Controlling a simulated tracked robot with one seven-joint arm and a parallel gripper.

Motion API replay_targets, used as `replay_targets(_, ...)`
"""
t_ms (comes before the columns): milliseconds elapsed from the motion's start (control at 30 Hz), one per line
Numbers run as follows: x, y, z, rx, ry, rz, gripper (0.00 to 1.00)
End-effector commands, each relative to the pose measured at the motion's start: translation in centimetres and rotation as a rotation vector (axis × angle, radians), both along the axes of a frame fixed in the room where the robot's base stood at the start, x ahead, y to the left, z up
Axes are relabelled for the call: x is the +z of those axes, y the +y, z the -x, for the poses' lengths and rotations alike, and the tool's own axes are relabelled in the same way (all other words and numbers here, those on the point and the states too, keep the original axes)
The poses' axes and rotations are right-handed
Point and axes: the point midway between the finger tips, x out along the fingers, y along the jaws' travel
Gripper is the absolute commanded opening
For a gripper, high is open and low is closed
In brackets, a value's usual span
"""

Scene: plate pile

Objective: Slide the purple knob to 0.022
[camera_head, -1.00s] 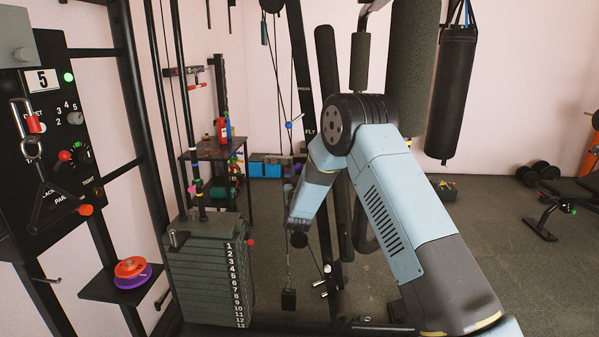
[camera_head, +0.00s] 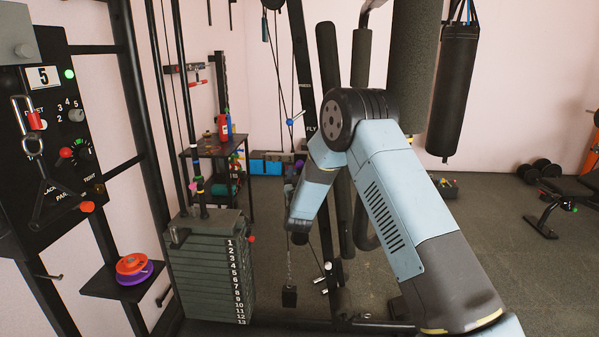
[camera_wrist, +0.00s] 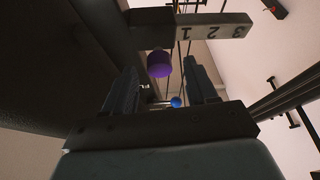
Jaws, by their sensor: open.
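The purple knob (camera_wrist: 159,64) shows in the wrist view as a short cylinder below a dark block. My gripper (camera_wrist: 160,78) is open, with one dark finger on each side of the picture's middle. The knob appears between and just beyond the fingertips; I cannot tell the exact gap. In the head view my arm hides the gripper's fingers, and I cannot make out the purple knob there.
A blue ball (camera_wrist: 176,102) shows between the fingers in the wrist view. In the head view a weight stack (camera_head: 207,268) stands left of my arm, beside a black control panel (camera_head: 52,130). A punching bag (camera_head: 453,90) hangs behind.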

Motion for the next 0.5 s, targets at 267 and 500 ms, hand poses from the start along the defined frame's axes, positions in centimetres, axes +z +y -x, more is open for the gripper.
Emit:
replay_targets(267, -2.0, 0.0, 4.7, 0.002, 0.002, 0.001, 0.57)
replay_targets(500, -3.7, -0.2, 8.9, 0.002, 0.002, 0.002, 0.57)
